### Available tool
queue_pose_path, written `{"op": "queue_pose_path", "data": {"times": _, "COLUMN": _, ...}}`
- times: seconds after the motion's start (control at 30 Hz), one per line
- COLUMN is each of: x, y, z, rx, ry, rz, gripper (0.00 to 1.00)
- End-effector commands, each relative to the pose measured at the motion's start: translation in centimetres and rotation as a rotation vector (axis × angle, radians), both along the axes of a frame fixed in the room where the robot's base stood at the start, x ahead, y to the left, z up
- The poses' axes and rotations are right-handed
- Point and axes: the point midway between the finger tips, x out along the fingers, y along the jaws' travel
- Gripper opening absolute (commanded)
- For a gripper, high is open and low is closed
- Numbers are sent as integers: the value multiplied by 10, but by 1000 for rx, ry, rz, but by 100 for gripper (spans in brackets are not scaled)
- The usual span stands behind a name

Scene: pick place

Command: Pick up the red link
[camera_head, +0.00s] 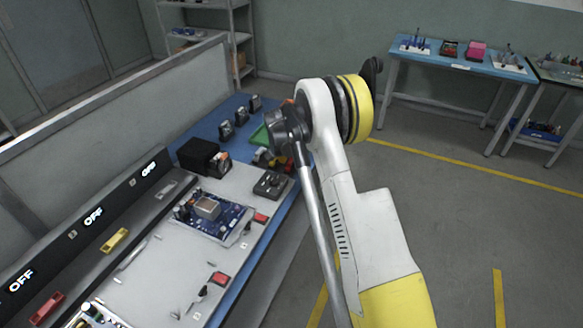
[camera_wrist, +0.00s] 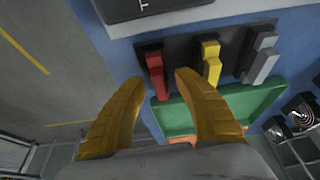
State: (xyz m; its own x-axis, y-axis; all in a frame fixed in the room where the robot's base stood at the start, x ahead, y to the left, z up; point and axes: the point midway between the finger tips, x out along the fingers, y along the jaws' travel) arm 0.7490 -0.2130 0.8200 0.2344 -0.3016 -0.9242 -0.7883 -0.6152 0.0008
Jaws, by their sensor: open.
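The red link (camera_wrist: 156,76) is a small stepped red piece in the wrist view. It stands at the left end of a dark holder (camera_wrist: 183,47), beside a yellow piece and a grey piece. My gripper (camera_wrist: 158,82) has two yellow-orange fingers spread apart with nothing between them. The red link lies just ahead of the gap between the fingertips, apart from both as far as I can see. In the head view my arm covers part of the holder area, and the fingers cannot be made out clearly.
A yellow link (camera_wrist: 211,62) and a grey link (camera_wrist: 260,57) stand close to the right of the red one. A green tray (camera_wrist: 262,100) lies right beside the holder, near my right finger. A circuit board (camera_head: 208,214) lies on the workbench (camera_head: 150,275). Open floor lies right of the bench.

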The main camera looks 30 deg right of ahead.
Motion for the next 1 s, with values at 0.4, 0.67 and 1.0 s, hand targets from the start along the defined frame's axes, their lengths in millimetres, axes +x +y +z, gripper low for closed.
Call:
{"op": "queue_pose_path", "data": {"times": 0.4, "x": 2, "y": -3, "z": -7, "rx": 0, "ry": 0, "rz": 0, "gripper": 0}}
{"op": "queue_pose_path", "data": {"times": 0.67, "x": 2, "y": -3, "z": -7, "rx": 0, "ry": 0, "rz": 0, "gripper": 0}}
{"op": "queue_pose_path", "data": {"times": 1.0, "x": 2, "y": -3, "z": 7, "rx": -1, "ry": -1, "rz": 0, "gripper": 0}}
